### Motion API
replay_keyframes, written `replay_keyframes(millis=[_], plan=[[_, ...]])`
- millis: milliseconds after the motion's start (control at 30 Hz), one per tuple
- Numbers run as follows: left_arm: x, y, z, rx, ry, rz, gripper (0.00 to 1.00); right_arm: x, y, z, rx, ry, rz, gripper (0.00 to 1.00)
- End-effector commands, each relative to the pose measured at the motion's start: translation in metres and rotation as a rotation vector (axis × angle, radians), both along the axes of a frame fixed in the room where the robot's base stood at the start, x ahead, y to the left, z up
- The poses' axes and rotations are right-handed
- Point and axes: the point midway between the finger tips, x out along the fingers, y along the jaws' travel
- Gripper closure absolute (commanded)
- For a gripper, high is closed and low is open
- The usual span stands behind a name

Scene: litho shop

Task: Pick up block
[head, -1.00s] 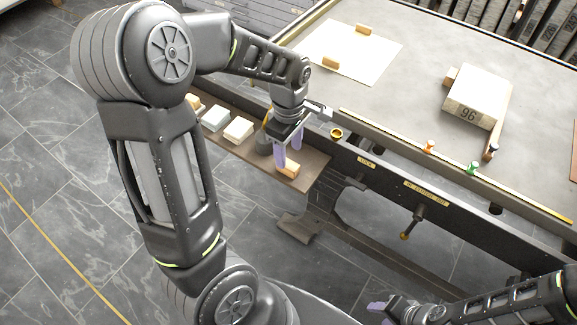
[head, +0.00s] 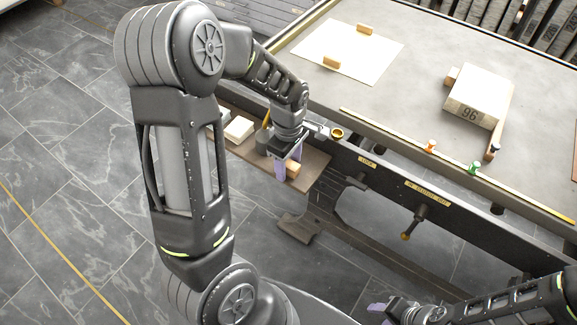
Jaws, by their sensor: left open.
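A small tan wooden block (head: 293,172) lies near the right end of the brown side shelf (head: 313,178). My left gripper (head: 287,164) points down at it, with its purple fingers open. One finger stands at the block's left side and partly covers it; the other is behind, near the far side. I cannot tell whether either finger touches the block. My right gripper (head: 378,309) is low in the picture, away from the shelf, and only its purple fingertips and dark body show.
A pale block (head: 239,129) lies farther left on the shelf. The large grey table (head: 420,60) stands beside it, bearing a paper sheet (head: 350,49) with two small wooden blocks, a thick block marked 96 (head: 474,96), and orange and green pegs. A brass ring (head: 338,133) sits by the table edge.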

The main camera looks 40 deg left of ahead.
Motion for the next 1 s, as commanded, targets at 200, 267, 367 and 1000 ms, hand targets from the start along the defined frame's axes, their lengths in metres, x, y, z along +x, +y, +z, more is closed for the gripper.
replay_keyframes(millis=[200,267,367,1000], plan=[[0.0002,0.0000,0.0006,0.000,-0.001,0.000,0.47,0.0000,0.0000,0.0001,0.000,0.000,0.000,0.57],[0.0002,0.0000,0.0007,0.000,-0.001,0.000,0.47,0.0000,0.0000,0.0001,0.000,0.000,0.000,0.57],[0.0003,0.0000,0.0008,0.000,-0.001,0.000,0.47,0.0000,0.0001,0.0001,0.000,0.000,0.000,0.57],[0.0003,0.0000,0.0008,0.000,-0.001,0.000,0.90,0.0000,0.0001,0.0001,0.000,0.000,0.000,0.57]])
